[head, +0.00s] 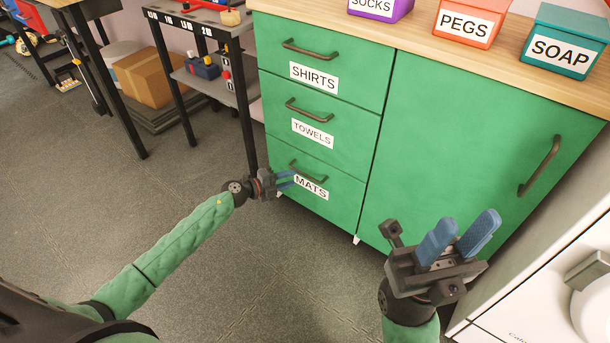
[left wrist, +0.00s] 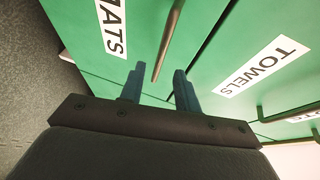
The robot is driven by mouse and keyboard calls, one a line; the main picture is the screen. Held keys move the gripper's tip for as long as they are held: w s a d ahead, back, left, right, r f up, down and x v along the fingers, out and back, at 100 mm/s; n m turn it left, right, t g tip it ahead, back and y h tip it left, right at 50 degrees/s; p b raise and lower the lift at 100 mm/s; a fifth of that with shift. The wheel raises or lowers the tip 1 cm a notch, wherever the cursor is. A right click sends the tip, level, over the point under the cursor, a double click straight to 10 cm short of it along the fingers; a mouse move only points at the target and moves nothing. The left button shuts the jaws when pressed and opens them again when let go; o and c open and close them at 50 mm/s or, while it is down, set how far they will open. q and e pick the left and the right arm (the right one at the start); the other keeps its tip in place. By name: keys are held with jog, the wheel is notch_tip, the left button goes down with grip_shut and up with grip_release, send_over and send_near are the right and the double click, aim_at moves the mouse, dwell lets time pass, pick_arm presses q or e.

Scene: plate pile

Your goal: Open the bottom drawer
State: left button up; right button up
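The green cabinet has a bottom drawer (head: 329,204) labelled MATS, which is closed. Its dark bar handle (head: 306,172) runs across the upper part of the drawer front. My left gripper (head: 286,180) is at the handle's left end, in front of the drawer. In the left wrist view my left gripper (left wrist: 159,85) is open, and the handle (left wrist: 168,45) lies between and ahead of its two blue fingers; contact does not show. My right gripper (head: 460,238) is open and empty, raised in front of the cabinet's large door.
The TOWELS drawer (head: 318,148) and SHIRTS drawer (head: 322,90) above are closed. The large green door (head: 470,140) stands right of the drawers. A white appliance (head: 545,290) is at the lower right. Floor (head: 230,270) before the drawers is clear. A black-legged table (head: 189,95) stands left.

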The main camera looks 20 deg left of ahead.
aim_at(304, 175)
pick_arm(q)
jog(key=shift+b+x, duration=0.8)
jog(key=shift+x, duration=2.6)
jog(key=shift+f, duration=0.1)
grip_shut()
